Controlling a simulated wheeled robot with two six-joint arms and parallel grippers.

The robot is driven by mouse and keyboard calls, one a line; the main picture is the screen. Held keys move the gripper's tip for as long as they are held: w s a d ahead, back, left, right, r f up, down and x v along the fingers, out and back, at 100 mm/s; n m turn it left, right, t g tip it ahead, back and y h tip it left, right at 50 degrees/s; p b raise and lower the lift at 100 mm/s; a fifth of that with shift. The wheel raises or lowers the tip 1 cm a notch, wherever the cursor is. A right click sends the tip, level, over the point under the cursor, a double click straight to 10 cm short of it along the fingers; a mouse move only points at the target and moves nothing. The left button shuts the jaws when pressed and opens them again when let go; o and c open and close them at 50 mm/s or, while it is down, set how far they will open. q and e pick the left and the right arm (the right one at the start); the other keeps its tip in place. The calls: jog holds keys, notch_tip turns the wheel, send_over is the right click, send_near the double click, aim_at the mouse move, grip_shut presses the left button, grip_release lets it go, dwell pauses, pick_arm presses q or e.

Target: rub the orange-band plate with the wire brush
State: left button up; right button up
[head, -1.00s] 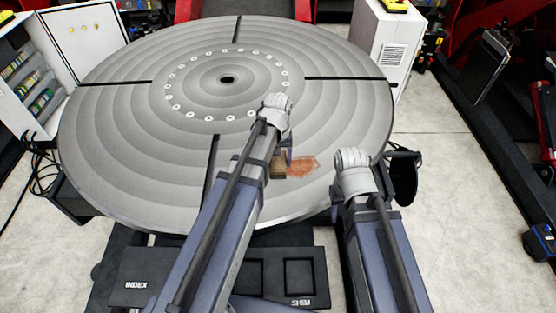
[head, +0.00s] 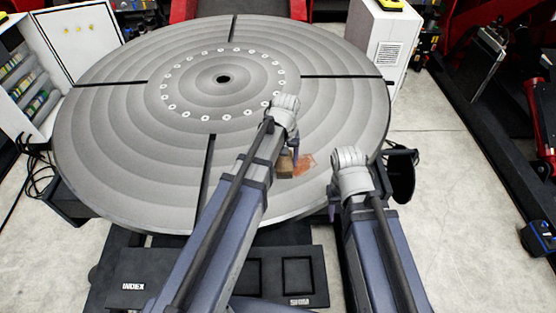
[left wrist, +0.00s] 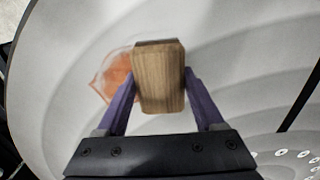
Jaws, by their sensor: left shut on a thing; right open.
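The large round grey plate (head: 120,150) lies in front of me with an orange-brown patch (head: 305,163) near its front right edge. No orange band is clear in view. My left gripper (head: 292,155) is shut on the wire brush (head: 285,170), whose wooden block (left wrist: 159,80) sits between the purple fingers in the left wrist view. The brush is over the plate and overlaps one side of the patch (left wrist: 115,78). Its bristles are hidden, so contact is uncertain. My right gripper (head: 334,207) is open at the plate's front right edge, mostly hidden by its wrist.
A dark tray (head: 218,292) with recesses, lettered INDEX at left, is below the plate's front edge. A black round container (head: 401,178) is right of my right wrist. White cabinets stand at the back left and back right (head: 385,45).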

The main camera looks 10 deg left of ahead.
pick_arm(q)
jog(key=shift+w+d, duration=0.1)
jog(key=shift+d, duration=0.25)
jog(key=shift+d, duration=0.1)
jog(key=shift+w+d+f, duration=0.1)
jog(key=shift+w+d, duration=0.15)
jog(key=shift+d, duration=0.6)
jog(key=shift+w+d, duration=0.2)
jog(key=shift+d, duration=0.6)
jog(key=shift+d, duration=0.15)
jog(key=shift+w+d, duration=0.3)
jog(key=shift+d, duration=0.5)
jog(key=shift+w+d, duration=0.25)
jog(key=shift+d, duration=0.55)
jog(key=shift+w+d, duration=0.25)
jog(key=shift+d, duration=0.6)
jog(key=shift+w+d, duration=0.2)
jog(key=shift+d, duration=0.65)
jog(key=shift+w, duration=0.1)
